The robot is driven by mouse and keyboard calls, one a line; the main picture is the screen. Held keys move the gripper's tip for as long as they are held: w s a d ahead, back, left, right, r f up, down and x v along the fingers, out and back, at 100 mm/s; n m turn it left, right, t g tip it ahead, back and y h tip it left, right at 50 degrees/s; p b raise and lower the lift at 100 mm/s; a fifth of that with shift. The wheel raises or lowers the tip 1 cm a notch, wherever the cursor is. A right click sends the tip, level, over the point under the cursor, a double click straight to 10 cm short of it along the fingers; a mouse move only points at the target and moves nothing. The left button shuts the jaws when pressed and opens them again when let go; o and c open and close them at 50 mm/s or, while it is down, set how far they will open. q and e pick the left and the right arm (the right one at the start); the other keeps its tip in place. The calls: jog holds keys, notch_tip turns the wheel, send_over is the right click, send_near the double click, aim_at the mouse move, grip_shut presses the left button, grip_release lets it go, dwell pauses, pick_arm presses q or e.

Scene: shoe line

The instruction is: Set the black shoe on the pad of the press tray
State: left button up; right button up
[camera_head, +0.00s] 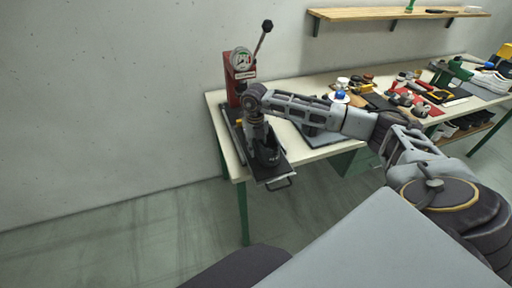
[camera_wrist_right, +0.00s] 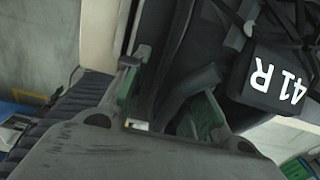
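The black shoe (camera_head: 269,154) sits on the dark press tray (camera_head: 274,171), which extends from the front of the press over the table edge. My right gripper (camera_head: 258,130) is at the shoe's upper part and hides some of it. In the right wrist view the shoe (camera_wrist_right: 235,60) shows close up with a white "41 R" mark. The fingers of my right gripper (camera_wrist_right: 168,98) stand apart there, with dark shoe material near the right finger and a gap towards the left one. The pad under the shoe is hidden. My left gripper is out of view.
The red press (camera_head: 236,75) with a gauge and lever stands behind the tray. The pale workbench (camera_head: 312,153) runs right, with bottles, tools and a red mat (camera_head: 424,100). A wooden shelf (camera_head: 360,14) hangs above. The floor before the tray is clear.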

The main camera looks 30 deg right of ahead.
dwell(0.4)
jog(key=shift+a+r, duration=0.15)
jog(key=shift+r, duration=5.85)
jog(key=shift+f, duration=0.1)
